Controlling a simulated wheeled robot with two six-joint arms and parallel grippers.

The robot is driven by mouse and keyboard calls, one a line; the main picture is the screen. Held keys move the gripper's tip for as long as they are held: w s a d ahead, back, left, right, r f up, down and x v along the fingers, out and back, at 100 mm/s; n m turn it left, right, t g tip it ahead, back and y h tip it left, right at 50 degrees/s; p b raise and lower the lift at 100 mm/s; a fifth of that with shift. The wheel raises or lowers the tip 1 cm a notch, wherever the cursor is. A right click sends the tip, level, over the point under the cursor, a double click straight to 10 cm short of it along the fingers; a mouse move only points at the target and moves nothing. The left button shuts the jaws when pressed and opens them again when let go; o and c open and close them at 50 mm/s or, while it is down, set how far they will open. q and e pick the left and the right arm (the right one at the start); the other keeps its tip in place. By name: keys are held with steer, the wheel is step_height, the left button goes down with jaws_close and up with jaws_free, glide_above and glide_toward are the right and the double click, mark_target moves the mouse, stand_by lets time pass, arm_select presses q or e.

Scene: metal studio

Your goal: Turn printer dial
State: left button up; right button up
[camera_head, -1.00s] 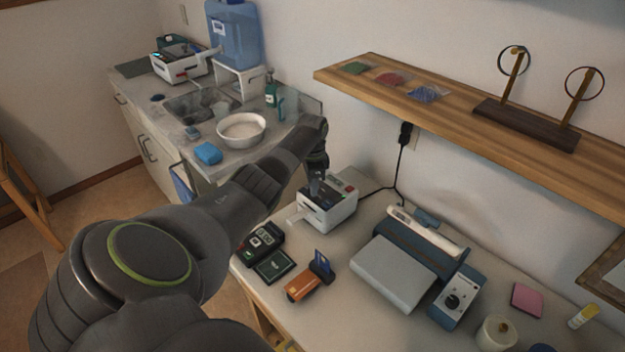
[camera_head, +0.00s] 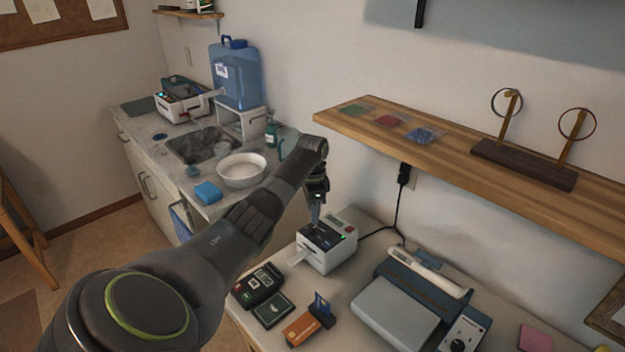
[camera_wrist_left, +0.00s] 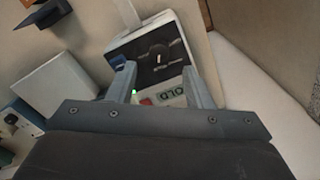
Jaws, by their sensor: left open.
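The printer (camera_head: 340,257) is a small white box with a dark top panel, on the table below the shelf. A pale strip sticks out of its left side. In the left wrist view the printer (camera_wrist_left: 172,94) shows a round dark dial (camera_wrist_left: 158,57) with a light mark on its black panel. My left gripper (camera_head: 316,224) points down over the printer's top. In the left wrist view its open fingers (camera_wrist_left: 160,84) frame the panel, with the dial between and beyond the tips; contact cannot be told. My right gripper is not in view.
A blue-grey machine (camera_head: 397,312) with its own knob stands to the right. A card reader (camera_head: 259,286) and an orange block (camera_head: 303,328) lie in front of the printer. A black cable runs behind it. The wooden shelf (camera_head: 470,182) overhangs at the right.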

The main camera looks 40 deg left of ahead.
mark_target(312, 227)
arm_select(q)
step_height(312, 227, up, 12)
steer(key=b, duration=0.1)
steer(key=shift+f+b, duration=0.2)
steer(key=shift+b, duration=0.15)
stand_by(0.4)
